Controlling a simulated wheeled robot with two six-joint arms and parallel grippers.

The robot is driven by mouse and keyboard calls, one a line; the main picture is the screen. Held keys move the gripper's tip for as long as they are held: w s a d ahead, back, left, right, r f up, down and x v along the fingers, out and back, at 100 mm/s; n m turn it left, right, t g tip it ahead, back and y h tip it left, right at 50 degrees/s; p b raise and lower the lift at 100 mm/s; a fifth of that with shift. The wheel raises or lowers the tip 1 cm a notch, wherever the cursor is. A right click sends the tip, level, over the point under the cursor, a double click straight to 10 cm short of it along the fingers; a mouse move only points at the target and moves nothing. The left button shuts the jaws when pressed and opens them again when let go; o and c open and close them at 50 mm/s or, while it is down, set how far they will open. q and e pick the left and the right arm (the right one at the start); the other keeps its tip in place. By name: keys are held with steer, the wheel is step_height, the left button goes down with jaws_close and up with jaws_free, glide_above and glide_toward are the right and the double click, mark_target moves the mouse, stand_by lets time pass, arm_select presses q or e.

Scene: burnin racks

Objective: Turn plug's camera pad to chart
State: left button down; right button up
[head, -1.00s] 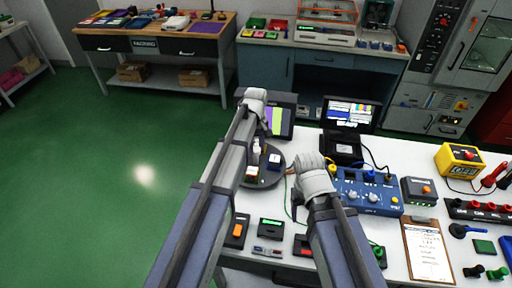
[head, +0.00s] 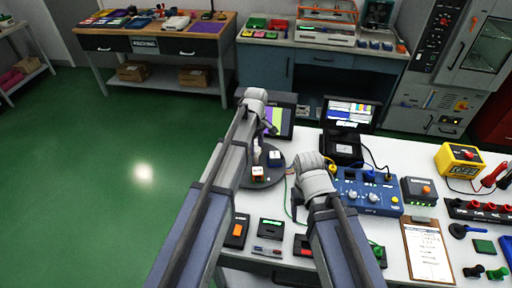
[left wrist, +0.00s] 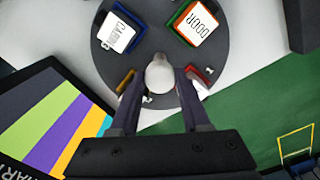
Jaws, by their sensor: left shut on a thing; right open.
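The round dark turntable (left wrist: 150,55) carries several coloured pads around a pale upright peg (left wrist: 160,74). My left gripper (left wrist: 162,82) is shut on this peg. The blue-edged CAMERA pad (left wrist: 117,33) is at upper left in the left wrist view; the blue pad (head: 275,158) shows on the turntable's far right in the head view. The DOOR pad (left wrist: 199,24) has orange and green edges. Two other pads are partly hidden beside my fingers. The striped colour chart (left wrist: 55,115) stands apart from the turntable, behind it in the head view (head: 281,121). My right gripper (head: 300,172) is open, its fingers mostly hidden.
Right of the turntable are a blue box with knobs (head: 366,192), a screen (head: 350,113), a yellow device (head: 459,160) and a clipboard (head: 427,250). Small devices (head: 270,228) lie at the front edge. Green floor is open at left.

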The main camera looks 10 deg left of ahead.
arm_select(q)
steer(key=shift+n, duration=7.5)
steer(key=shift+c, duration=1.8)
jaws_free()
steer(key=shift+r, duration=0.15)
